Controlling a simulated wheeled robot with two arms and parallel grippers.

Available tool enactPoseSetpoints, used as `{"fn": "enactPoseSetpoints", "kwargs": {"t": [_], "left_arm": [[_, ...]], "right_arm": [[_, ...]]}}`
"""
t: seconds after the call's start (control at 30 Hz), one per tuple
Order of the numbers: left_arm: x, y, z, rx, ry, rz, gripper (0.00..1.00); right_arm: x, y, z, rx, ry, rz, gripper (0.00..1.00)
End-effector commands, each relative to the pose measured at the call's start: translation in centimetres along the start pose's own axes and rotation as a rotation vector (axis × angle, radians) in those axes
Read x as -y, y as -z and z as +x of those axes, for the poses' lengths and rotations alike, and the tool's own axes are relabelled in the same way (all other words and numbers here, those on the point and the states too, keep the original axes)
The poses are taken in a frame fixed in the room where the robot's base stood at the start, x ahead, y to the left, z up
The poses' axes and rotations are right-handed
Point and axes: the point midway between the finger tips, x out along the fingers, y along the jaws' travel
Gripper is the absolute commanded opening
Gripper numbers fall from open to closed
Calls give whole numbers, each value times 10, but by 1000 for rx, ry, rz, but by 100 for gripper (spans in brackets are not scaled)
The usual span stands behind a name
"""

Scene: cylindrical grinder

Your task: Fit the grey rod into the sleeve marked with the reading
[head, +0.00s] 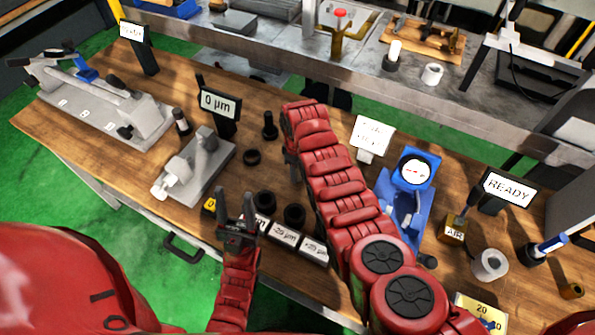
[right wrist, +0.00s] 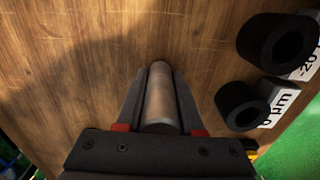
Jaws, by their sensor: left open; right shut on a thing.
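The grey rod (right wrist: 159,98) lies between the fingers of my right gripper (right wrist: 160,85), which is shut on it above the wooden table. In the head view my right arm hides the rod and most of that gripper. My left gripper (head: 240,230) is open and empty at the table's front edge. Black sleeves, one (head: 265,201) and another (head: 294,215), stand behind white µm labels (head: 285,235), near the left gripper. The right wrist view shows two sleeves (right wrist: 276,40) (right wrist: 243,104) right of the rod, apart from it. The display (head: 219,105) reads 0 µm.
A grey fixture (head: 205,160) and a black ring (head: 252,157) stand left of my right arm. A blue gauge stand (head: 405,200) is right of it. A READY sign (head: 508,188) and a white ring (head: 490,264) stand further right. Bare wood lies under the held rod.

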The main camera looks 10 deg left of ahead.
Motion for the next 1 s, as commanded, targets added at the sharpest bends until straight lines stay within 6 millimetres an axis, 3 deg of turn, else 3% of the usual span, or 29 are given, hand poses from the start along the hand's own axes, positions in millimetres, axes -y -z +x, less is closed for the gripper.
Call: {"fn": "enactPoseSetpoints", "kwargs": {"t": [0.5, 0.53, 0.67, 1.0], "left_arm": [[0, 0, -3, 0, 0, 0, 50], [0, 0, -2, 0, 0, 0, 50], [0, 0, -2, 0, 0, 0, 50], [0, 0, 1, 0, 0, 0, 50]], "right_arm": [[0, 0, 11, -2, -2, 0, 0], [0, 0, 10, -1, -2, 0, 40], [0, 0, 10, -1, -2, 0, 63], [0, 0, 7, -1, -1, 0, 66]]}}
